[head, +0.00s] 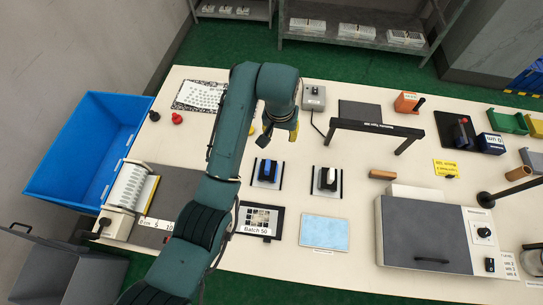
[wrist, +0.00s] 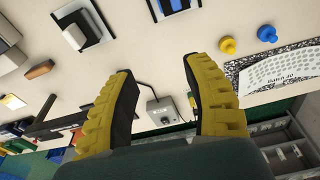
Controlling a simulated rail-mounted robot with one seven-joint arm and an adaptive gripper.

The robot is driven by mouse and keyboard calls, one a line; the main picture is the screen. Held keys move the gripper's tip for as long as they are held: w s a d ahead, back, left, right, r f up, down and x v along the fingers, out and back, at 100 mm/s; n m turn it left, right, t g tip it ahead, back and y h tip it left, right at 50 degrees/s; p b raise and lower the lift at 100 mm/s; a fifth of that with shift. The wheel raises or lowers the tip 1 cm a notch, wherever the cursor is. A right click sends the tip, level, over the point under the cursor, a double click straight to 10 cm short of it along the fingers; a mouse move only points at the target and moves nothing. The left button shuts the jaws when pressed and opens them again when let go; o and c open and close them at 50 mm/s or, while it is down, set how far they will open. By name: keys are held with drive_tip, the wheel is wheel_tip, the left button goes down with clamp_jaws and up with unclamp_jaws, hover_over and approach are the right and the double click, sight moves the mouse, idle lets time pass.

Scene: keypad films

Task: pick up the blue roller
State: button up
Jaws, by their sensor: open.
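The blue roller (head: 267,169) rests on a small dark-and-white stand near the middle of the table. In the wrist view only part of the blue roller (wrist: 175,4) shows, cut off by the top edge. My gripper (head: 279,134) is above the table, beyond the blue roller on its far side and apart from it. In the wrist view my gripper (wrist: 158,67) has its two yellow fingers spread with nothing between them. A similar white-and-black roller (head: 328,178) sits on its own stand to the right, and it also shows in the wrist view (wrist: 75,36).
A black gantry frame (head: 375,128) stands to the right. A grey control box (head: 314,97) sits behind my gripper. A framed Batch 50 sheet (head: 259,220) and a light-blue pad (head: 324,232) lie in front of the rollers. A blue bin (head: 62,185) is at far left.

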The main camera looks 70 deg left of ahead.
drive_tip(key=g+h, duration=0.1)
hover_over(268, 165)
wheel_tip(268, 165, down, 4)
drive_tip(key=shift+n, duration=0.4)
drive_tip(key=f, duration=0.3)
drive_tip(key=f+b, duration=0.1)
drive_tip(key=f, duration=0.6)
drive_tip(key=shift+s+d+f+b, duration=0.1)
drive_tip(key=shift+s+d+b, duration=0.15)
drive_tip(key=shift+b, duration=0.05)
drive_tip(key=f, duration=0.3)
drive_tip(key=f+b, duration=0.1)
drive_tip(key=f, duration=0.1)
drive_tip(key=shift+w+a+f, duration=0.2)
drive_tip(key=shift+a+f, duration=0.1)
drive_tip(key=shift+f, duration=0.05)
drive_tip(key=shift+c, duration=0.3)
clamp_jaws()
